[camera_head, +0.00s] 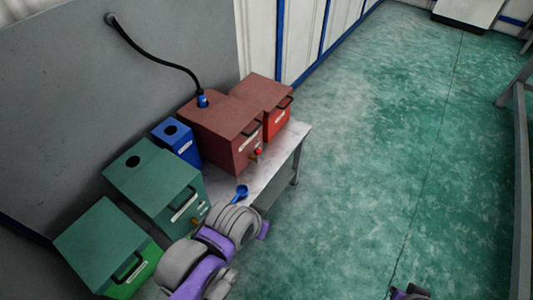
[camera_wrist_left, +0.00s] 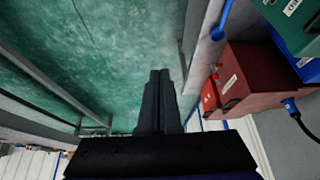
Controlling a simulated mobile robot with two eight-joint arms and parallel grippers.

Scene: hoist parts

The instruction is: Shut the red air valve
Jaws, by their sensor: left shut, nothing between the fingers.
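The red air valve (camera_head: 257,153) is a small red knob on a brass stub, low on the front of the dark red box (camera_head: 215,125). It shows small in the left wrist view (camera_wrist_left: 215,76), and I cannot tell whether it is open or shut. My left arm comes in from the bottom of the head view, where its fingers are hidden. In the left wrist view my left gripper (camera_wrist_left: 158,73) is shut and empty, with the fingers together. It is apart from the valve, which lies to its right in that view. My right gripper is out of view.
Two green boxes (camera_head: 150,175), a blue box (camera_head: 176,142) and a bright red box (camera_head: 278,120) share the grey bench (camera_head: 292,145). A blue-handled part (camera_head: 241,191) sticks out near my left arm. A black hose (camera_head: 160,60) joins the dark red box. The green floor (camera_head: 390,130) is clear.

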